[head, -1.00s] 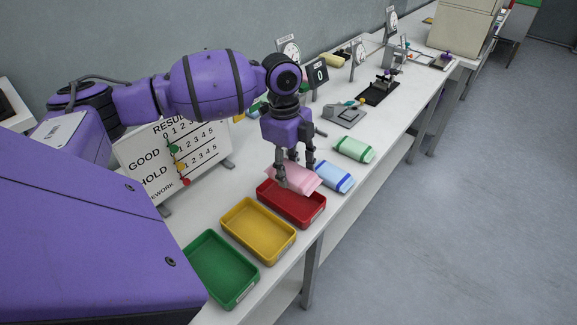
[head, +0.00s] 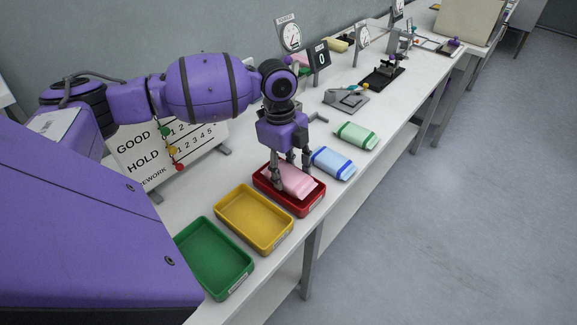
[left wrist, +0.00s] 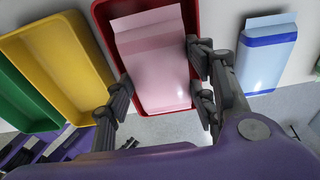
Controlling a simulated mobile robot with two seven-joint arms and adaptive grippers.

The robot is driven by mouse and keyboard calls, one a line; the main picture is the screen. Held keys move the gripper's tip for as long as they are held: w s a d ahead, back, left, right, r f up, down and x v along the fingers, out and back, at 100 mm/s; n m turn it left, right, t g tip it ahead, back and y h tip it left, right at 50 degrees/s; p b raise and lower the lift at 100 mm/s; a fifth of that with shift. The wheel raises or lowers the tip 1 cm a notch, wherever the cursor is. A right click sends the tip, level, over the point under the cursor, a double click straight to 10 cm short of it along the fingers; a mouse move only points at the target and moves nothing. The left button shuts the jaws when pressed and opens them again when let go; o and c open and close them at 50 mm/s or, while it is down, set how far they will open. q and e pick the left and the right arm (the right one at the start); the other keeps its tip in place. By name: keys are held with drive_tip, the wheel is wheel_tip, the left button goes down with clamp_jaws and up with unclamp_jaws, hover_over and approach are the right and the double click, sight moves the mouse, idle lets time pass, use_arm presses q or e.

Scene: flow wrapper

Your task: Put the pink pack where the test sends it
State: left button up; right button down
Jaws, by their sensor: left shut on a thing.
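The pink pack (head: 290,180) lies in or just at the red tray (head: 309,210), within its rim as seen from the head. My left gripper (head: 291,172) comes down over the pack and is shut on it, one finger on each side. In the left wrist view the pink pack (left wrist: 155,62) lies between the fingers, with the red tray (left wrist: 197,14) behind it. I cannot tell whether the pack touches the tray floor. The yellow tray (head: 254,222) and green tray (head: 213,262) are empty. My right gripper is not in view.
A blue pack (head: 333,163) and a green pack (head: 356,135) lie on the bench right of the red tray. A results board (head: 150,160) marked GOOD and HOLD stands behind the trays. Gauges and a grey device (head: 346,101) stand farther along.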

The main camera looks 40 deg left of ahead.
use_arm(q)
drive_tip(key=o, duration=1.2)
drive_tip(key=r, duration=0.4)
drive_tip(key=a+r, duration=0.1)
drive_tip(key=r, duration=0.7)
drive_tip(key=shift+a, duration=0.2)
